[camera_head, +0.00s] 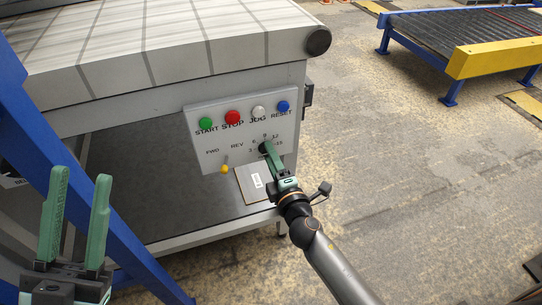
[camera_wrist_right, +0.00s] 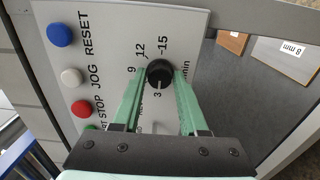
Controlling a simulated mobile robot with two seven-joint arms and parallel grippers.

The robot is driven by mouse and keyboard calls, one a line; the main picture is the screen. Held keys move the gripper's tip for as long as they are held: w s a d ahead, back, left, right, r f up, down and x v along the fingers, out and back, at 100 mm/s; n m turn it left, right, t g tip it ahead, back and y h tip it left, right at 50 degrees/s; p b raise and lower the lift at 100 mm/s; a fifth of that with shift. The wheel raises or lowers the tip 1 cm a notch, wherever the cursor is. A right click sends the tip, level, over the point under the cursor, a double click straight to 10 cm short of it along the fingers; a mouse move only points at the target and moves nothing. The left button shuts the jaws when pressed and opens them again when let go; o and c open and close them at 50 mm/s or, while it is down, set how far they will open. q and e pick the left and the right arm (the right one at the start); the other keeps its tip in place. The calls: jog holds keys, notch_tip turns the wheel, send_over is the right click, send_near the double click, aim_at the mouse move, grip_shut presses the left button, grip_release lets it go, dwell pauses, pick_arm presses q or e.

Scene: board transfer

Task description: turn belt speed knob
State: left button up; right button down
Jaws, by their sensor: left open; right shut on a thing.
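The black belt speed knob (camera_wrist_right: 160,73) sits on the grey control panel (camera_head: 194,132), with a printed scale around it. My right gripper (camera_head: 268,154) reaches the panel from the lower right and is shut on the knob. In the right wrist view its green fingers (camera_wrist_right: 158,84) lie on either side of the knob. A pale mark shows on the knob's face. In the head view the fingers hide most of the knob. My left gripper (camera_head: 76,198) is open and empty at the lower left, fingers pointing up, away from the panel.
Above the knob are green (camera_head: 206,123), red (camera_head: 233,117), white (camera_head: 259,112) and blue (camera_head: 283,106) buttons. A yellow-tipped FWD/REV lever (camera_head: 224,169) is lower left. A blue post (camera_head: 75,190) stands near my left gripper. Boards (camera_head: 247,186) lie on the shelf below the panel.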

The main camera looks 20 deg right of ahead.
jog(key=shift+r, duration=0.15)
dwell(0.3)
jog(key=shift+c, duration=2.2)
grip_release()
pick_arm(q)
jog(key=shift+s, duration=0.1)
